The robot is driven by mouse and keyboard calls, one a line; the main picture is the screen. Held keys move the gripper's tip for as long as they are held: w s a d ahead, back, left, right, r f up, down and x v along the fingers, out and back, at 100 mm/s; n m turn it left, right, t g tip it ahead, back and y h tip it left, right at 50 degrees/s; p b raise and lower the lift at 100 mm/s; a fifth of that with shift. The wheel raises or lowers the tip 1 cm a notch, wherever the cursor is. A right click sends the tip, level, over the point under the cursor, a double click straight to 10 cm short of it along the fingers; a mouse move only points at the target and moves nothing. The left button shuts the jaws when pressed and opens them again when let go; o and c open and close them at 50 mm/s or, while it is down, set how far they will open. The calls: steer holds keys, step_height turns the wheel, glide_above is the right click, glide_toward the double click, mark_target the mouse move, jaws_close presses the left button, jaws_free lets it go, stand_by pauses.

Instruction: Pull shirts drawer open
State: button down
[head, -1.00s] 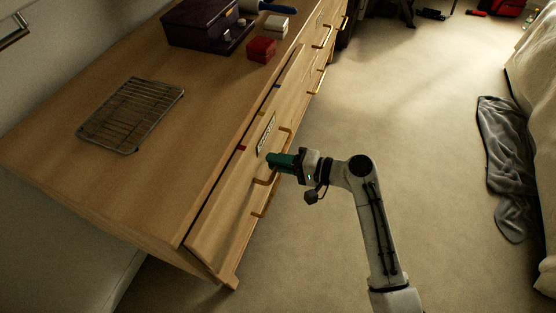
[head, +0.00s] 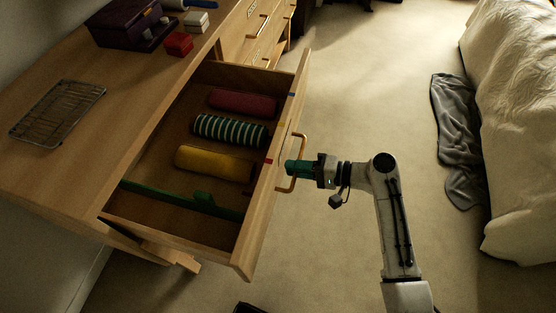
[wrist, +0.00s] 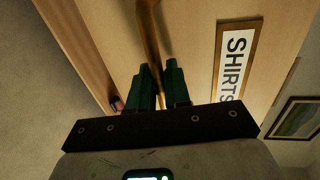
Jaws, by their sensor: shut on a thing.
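The shirts drawer (head: 255,235) is pulled well out of the dresser in the head view. Inside lie a rolled red shirt (head: 242,103), a green-and-white striped roll (head: 231,130), a rolled yellow shirt (head: 214,163) and a green divider (head: 160,194). The wrist view shows the "SHIRTS" label (wrist: 234,65) on its front, right of the brass handle (wrist: 150,35). My gripper (head: 290,168) is at the drawer's front with its green fingers shut on that handle, which also shows in the head view (head: 302,140). The fingers hide part of the handle.
On the dresser top (head: 100,185) are a wire rack (head: 58,112), a dark purple box (head: 122,22), a red box (head: 178,43) and a white box (head: 196,21). The carpet between is clear.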

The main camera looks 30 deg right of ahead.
steer(key=f+v, duration=0.1)
steer(key=v, duration=0.6)
steer(key=shift+f+p, duration=0.35)
steer(key=shift+p, duration=0.05)
steer(key=shift+s, duration=0.1)
steer(key=c, duration=1.3)
jaws_free()
steer(key=shift+d, duration=0.1)
steer(key=v, duration=1)
steer(key=shift+s+d, duration=0.25)
